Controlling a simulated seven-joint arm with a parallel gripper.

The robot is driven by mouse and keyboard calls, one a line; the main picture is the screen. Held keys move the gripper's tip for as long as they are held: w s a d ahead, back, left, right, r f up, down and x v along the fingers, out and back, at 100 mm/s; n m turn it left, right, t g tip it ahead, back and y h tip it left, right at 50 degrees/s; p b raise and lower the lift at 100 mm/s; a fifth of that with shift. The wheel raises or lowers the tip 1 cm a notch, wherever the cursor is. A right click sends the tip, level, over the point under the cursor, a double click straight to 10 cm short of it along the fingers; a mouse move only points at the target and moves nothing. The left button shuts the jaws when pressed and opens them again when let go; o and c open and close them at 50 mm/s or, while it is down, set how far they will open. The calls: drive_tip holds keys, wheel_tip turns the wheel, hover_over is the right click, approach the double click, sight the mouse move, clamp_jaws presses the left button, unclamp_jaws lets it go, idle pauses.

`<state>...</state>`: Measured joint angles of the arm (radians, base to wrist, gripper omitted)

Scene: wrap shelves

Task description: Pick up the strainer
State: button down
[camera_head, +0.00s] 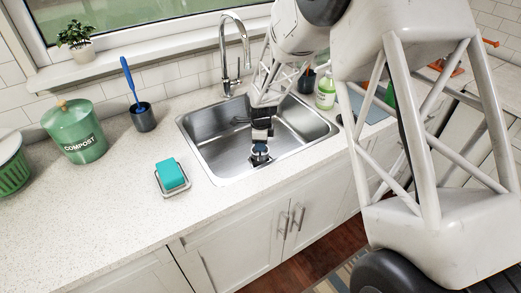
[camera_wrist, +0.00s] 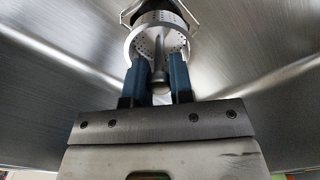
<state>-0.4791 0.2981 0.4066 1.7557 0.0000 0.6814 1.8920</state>
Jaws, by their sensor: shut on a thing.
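The strainer (camera_wrist: 159,42) is a round, silvery, perforated basket with a central knob stem, seen near the top of the wrist view. My gripper (camera_wrist: 158,65) has its two blue-tipped fingers on either side of the strainer's stem, shut on it. The strainer is at the dark drain opening (camera_wrist: 150,8); I cannot tell whether it is clear of it. In the head view my gripper (camera_head: 260,152) reaches down into the steel sink (camera_head: 204,140), where its fingers hide most of the strainer.
The sink walls surround my gripper, with the faucet (camera_head: 233,50) behind. A teal sponge on a dish (camera_head: 171,176), a blue brush in a holder (camera_head: 143,118) and a green compost bin (camera_head: 77,130) stand to the left. A soap bottle (camera_head: 326,92) stands at the back right.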

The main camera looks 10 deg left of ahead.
drive_tip(key=shift+r, duration=3.05)
